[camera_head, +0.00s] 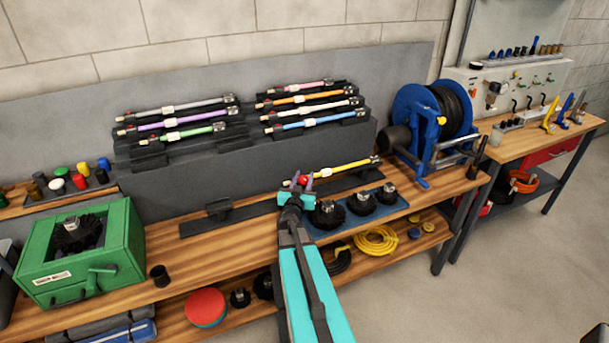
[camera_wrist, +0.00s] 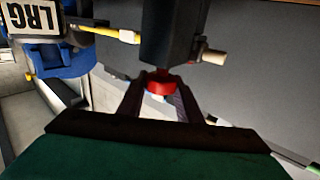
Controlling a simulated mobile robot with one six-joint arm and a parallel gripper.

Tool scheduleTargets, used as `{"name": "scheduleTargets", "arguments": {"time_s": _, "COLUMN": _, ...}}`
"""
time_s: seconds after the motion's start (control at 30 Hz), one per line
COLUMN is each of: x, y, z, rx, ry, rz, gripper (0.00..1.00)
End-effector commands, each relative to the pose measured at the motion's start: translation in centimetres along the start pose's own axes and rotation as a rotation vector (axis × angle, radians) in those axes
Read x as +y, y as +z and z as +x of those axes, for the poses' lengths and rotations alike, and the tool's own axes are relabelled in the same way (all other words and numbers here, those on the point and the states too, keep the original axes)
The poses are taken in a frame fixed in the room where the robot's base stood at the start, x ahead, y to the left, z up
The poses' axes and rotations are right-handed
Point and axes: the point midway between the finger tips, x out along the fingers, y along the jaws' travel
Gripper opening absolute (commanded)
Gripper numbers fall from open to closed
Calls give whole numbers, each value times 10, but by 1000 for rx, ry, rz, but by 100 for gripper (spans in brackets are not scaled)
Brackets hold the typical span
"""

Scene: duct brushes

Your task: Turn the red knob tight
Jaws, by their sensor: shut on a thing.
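The red knob (camera_wrist: 160,84) sits between the two fingers of my gripper (camera_wrist: 157,100) in the wrist view. It is under a dark block, and the fingers are shut on it from both sides. In the head view the red knob (camera_head: 304,180) shows as a small red spot at the tip of my gripper (camera_head: 301,184). A yellow rod (camera_head: 345,168) lies at the knob and runs right and slightly up. Its yellow part (camera_wrist: 97,32) also shows in the wrist view, near a label reading LRG. How tight the knob is cannot be seen.
A stepped grey rack (camera_head: 240,165) with several coloured rods stands behind. Black brushes on a blue mat (camera_head: 398,209) lie right of my gripper. A blue hose reel (camera_head: 435,125) stands at the right, a green box (camera_head: 110,255) at the left. The bench front (camera_head: 190,275) is mostly clear.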

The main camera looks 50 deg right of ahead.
Motion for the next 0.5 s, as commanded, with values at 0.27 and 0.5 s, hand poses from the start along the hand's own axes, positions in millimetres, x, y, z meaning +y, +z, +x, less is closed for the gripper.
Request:
{"name": "scheduleTargets", "arguments": {"time_s": 0.27, "x": -2, "y": -2, "z": -2, "rx": -3, "ry": 33, "rz": -2, "gripper": 10}}
{"name": "scheduleTargets", "arguments": {"time_s": 0.5, "x": -2, "y": 0, "z": -2, "rx": -4, "ry": 68, "rz": -2, "gripper": 9}}
